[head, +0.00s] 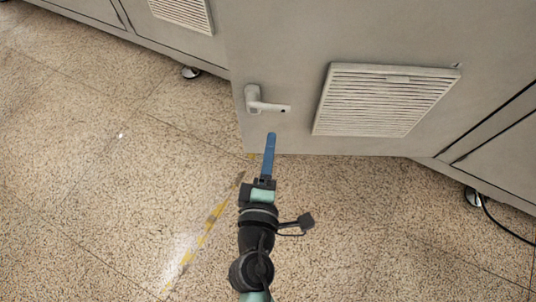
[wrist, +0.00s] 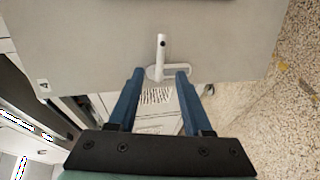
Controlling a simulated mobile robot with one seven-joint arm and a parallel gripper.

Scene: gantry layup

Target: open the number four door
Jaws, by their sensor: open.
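The number four door (head: 290,50) is a grey panel with a louvred vent. It stands ajar, angled out from the cabinet row, with its handle edge at the left in the head view. My gripper (head: 271,136) is open and empty, just short of the handle. In the wrist view its blue fingers (wrist: 158,73) appear on either side of the handle, seemingly without touching.
More grey cabinets stand behind at the left (head: 130,20) and at the right (head: 500,160) on round feet. A black cable (head: 505,228) lies at the right. The speckled floor (head: 90,190) in front is clear, with a worn yellow stripe (head: 205,232).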

